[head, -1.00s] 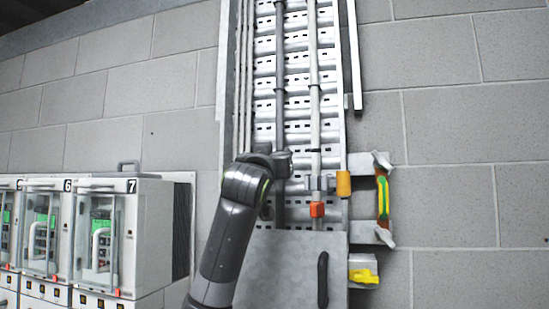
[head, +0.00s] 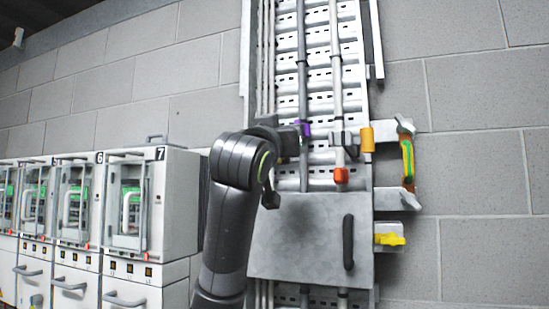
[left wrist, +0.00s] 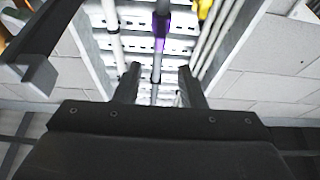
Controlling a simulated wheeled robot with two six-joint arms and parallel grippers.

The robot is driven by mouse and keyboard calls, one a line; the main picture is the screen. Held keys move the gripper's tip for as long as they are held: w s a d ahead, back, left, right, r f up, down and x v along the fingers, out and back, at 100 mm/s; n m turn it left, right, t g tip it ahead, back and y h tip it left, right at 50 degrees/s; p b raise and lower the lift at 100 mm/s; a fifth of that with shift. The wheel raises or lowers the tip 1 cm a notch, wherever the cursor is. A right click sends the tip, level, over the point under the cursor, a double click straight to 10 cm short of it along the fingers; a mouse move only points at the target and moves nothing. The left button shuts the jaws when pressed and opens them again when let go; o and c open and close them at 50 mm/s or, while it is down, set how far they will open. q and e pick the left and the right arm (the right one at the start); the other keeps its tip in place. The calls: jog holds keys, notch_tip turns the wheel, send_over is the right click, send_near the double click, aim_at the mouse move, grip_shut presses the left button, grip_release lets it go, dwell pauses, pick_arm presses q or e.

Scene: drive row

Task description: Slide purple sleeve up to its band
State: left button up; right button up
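The purple sleeve (head: 304,129) is on the dark vertical pipe (head: 302,90) in the cable tray, partly hidden by my left gripper in the head view. A narrow dark band (head: 302,61) circles that pipe well above it. My left gripper (head: 293,141) is at the pipe, close to the sleeve. In the left wrist view its two fingers stand apart (left wrist: 158,69), with the pipe between them, and the purple sleeve (left wrist: 160,32) shows beyond the fingertips. I see no finger pressing on the sleeve. My right gripper is not in view.
A lighter pipe to the right carries a grey clamp and an orange sleeve (head: 341,175). An orange-yellow collar (head: 367,139) is beside it. A grey panel with a black handle (head: 348,242) is below. A bracket with a yellow-green strap (head: 407,160) and cabinets (head: 150,205) flank the tray.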

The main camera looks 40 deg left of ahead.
pick_arm(q)
jog(key=b+v, duration=0.2)
jog(key=v, duration=0.3)
jog(key=shift+s+d, duration=0.1)
jog(key=shift+s, duration=0.05)
jog(key=shift+f, duration=0.1)
dwell(0.3)
